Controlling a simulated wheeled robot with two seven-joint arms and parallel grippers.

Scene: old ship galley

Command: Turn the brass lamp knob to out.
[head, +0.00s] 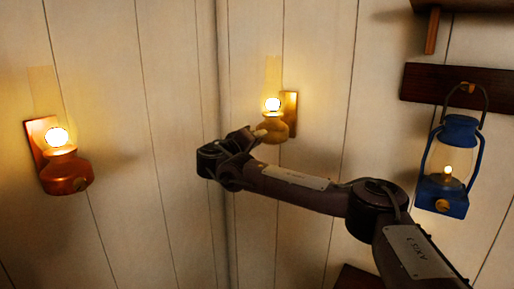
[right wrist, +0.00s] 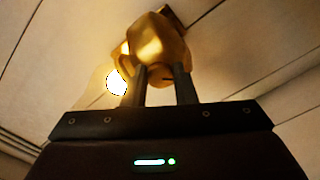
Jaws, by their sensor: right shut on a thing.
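The brass lamp (head: 277,127) is fixed to the wall near the middle of the head view, and its flame glows bright. Its body also shows above my fingers in the right wrist view (right wrist: 158,40), tilted in the picture. My right gripper (head: 257,135) reaches the front of this lamp. In the right wrist view its two fingers stand on either side of the round lamp knob (right wrist: 160,76) and are shut on it. The fingers partly cover the knob, and I cannot read its setting. My left gripper is not in view.
A lit copper lamp (head: 66,173) hangs on the wall at the left. A lit blue lantern (head: 443,195) hangs from a dark wooden board (head: 420,82) at the right. The plank wall (head: 180,90) between the copper and brass lamps is clear.

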